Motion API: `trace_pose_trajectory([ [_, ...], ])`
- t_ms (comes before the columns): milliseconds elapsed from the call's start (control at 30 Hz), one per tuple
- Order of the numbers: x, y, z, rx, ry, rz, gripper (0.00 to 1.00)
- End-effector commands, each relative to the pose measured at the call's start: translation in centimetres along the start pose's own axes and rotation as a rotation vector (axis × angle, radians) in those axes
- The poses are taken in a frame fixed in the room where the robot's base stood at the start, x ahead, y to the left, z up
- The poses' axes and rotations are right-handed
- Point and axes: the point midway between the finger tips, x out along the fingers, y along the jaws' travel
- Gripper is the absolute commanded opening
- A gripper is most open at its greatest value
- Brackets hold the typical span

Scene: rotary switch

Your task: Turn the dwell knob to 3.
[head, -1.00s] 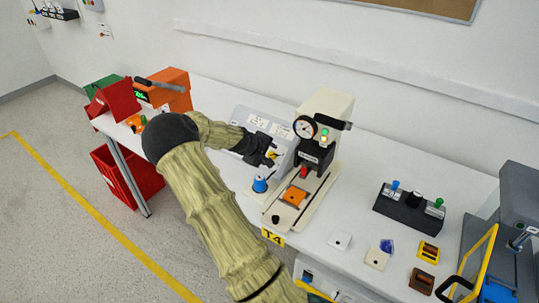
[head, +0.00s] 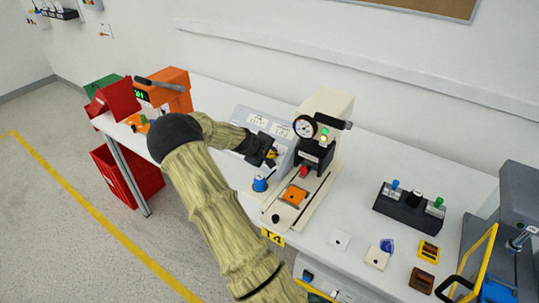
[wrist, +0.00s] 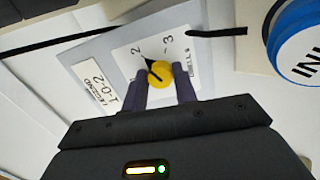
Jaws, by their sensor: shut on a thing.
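The dwell knob (wrist: 161,72) is yellow with a black pointer and sits on a white scale plate (wrist: 122,62) with the figures 2 and 3 in the wrist view. The pointer leans up-left, towards the 2, and away from the 3. My gripper (wrist: 162,79) is shut on the knob, one dark finger on each side. In the head view, my gripper (head: 266,153) is at the sloped grey panel (head: 243,118), and a bit of yellow shows by its fingers. The lower part of the scale is hidden by the fingers.
A blue button (wrist: 299,40) is close at the right in the wrist view and left of the press (head: 325,120) in the head view. The press stands just right of my gripper. A black switch box (head: 408,208) and small parts lie farther right.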

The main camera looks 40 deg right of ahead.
Motion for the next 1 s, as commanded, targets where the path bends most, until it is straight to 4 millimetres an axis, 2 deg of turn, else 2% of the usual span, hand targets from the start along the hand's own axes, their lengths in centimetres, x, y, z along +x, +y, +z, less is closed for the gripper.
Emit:
trace_pose_trajectory([
  [367,0.06,-0.17,-0.02,0.187,-0.01,-0.012,0.06],
  [1000,0.06,-0.29,-0.1,0.767,-0.041,-0.048,0.06],
])
